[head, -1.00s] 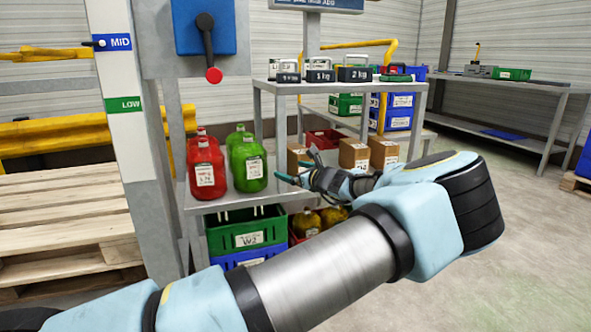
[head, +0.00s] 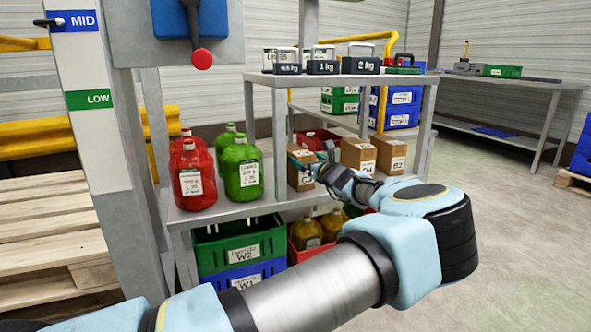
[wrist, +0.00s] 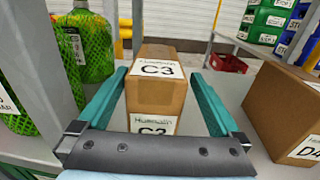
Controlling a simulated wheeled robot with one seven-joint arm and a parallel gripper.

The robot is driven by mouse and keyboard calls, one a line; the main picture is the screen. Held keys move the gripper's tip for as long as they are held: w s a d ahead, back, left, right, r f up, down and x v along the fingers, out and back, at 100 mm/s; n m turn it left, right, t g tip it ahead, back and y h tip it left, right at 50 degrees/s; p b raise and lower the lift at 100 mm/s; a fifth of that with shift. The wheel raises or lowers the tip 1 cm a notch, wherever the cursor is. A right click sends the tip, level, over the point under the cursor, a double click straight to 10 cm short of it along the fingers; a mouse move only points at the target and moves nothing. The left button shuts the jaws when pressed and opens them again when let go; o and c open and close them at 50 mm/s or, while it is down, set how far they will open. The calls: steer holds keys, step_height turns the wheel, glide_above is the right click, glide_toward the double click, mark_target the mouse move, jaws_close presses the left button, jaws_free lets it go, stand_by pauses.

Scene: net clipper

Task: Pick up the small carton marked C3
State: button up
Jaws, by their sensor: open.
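The small brown carton marked C3 (wrist: 155,92) stands upright on the grey shelf in the wrist view, with white C3 labels on its top and front. In the head view the C3 carton (head: 301,170) is the leftmost of the brown cartons. My gripper (wrist: 160,80) is open, with one teal finger on each side of the carton. In the head view my gripper (head: 312,163) reaches in at the carton and hides part of it. I cannot tell whether the fingers touch the carton.
Carton D4 (wrist: 290,110) stands close on the right of my gripper. Another carton (head: 390,153) is beyond it. Green jugs (head: 238,168) and red jugs (head: 194,178) stand to the left. Weights (head: 322,67) sit on the shelf above. A grey post (wrist: 40,60) is at the left.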

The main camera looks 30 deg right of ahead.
mark_target(296, 153)
steer(key=shift+w+f+b, duration=0.15)
steer(key=shift+w+b, duration=0.75)
steer(key=shift+w, duration=2.25)
jaws_close()
steer(key=shift+r, duration=0.2)
